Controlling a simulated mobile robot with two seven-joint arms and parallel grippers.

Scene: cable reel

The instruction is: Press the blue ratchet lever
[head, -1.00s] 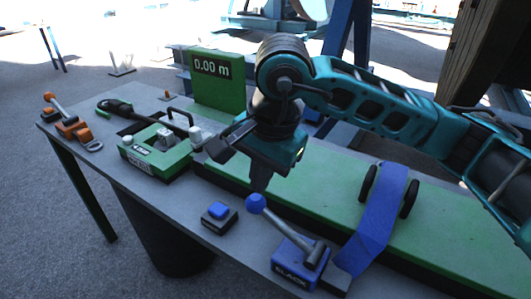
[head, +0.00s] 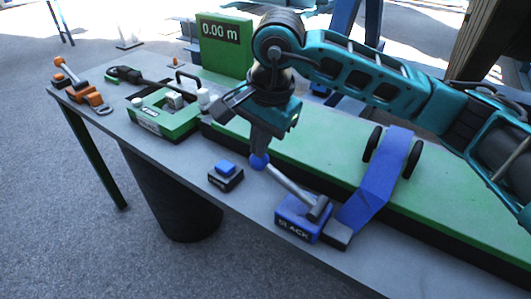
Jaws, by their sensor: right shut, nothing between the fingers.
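The blue ratchet lever has a round blue knob (head: 259,161) on a grey arm. The arm slants down to the right into a blue base (head: 301,219) labelled SLACK near the table's front edge. My right gripper (head: 260,150) is shut and points down, its fingertips at the top of the knob. They look to be touching it, though the exact contact is hard to tell. My left gripper is not in view.
A blue push button (head: 225,171) sits left of the lever. A blue strap (head: 384,178) with black wheels runs over the green bed (head: 330,153). A green box (head: 165,116), a display (head: 224,45) reading 0.00 m and orange tools (head: 82,91) stand further left.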

